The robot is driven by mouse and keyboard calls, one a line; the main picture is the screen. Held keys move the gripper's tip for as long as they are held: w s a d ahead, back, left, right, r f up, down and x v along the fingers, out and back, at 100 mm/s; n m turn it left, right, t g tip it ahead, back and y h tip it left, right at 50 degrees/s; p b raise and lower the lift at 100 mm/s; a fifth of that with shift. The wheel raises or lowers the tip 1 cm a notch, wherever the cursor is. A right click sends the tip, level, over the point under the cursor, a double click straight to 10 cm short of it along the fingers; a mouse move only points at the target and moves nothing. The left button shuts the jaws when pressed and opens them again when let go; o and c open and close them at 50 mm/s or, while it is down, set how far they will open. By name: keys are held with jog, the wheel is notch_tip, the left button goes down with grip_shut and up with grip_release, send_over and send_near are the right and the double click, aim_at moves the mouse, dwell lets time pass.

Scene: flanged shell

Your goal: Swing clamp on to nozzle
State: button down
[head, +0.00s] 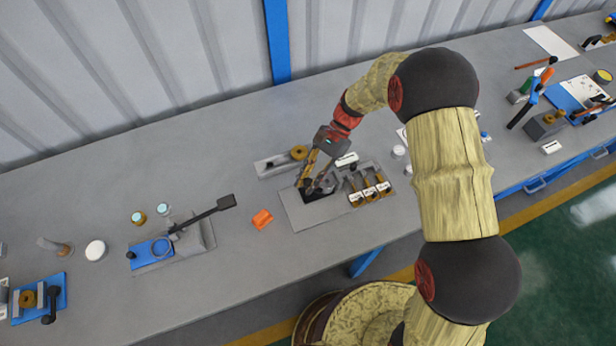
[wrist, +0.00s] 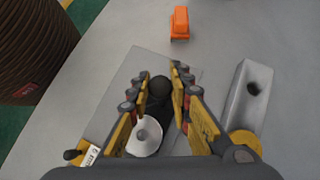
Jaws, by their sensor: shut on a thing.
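My gripper (head: 312,187) reaches down over a grey plate (head: 292,214) on the bench. In the wrist view its two yellow fingers (wrist: 160,72) stand on either side of a dark rounded part (wrist: 160,88), which looks like the clamp, and they are shut on it. A pale metal disc with a central hole (wrist: 145,136), perhaps the nozzle's flange, lies close beside the dark part, nearer the wrist. I cannot tell whether the two touch. In the head view the fingers hide much of this spot.
Several brown pieces with white labels (head: 370,193) stand at the plate's right. A grey block (head: 272,167) with a brass ring (head: 299,152) lies behind. An orange block (head: 262,219) sits left of the plate. A blue fixture with a black lever (head: 152,252) stands farther left. Bench between is clear.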

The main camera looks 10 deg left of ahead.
jog(key=n+g+h+p, duration=0.1)
jog(key=n+h, duration=0.2)
jog(key=n, duration=0.1)
jog(key=shift+n+p, duration=0.3)
jog(key=shift+n+h+p, duration=0.4)
jog(key=shift+n+h, duration=1.3)
jog(key=shift+n, duration=0.2)
jog(key=c, duration=1.6)
grip_release()
jog(key=v, duration=1.2)
jog(key=shift+w+a+f, duration=0.1)
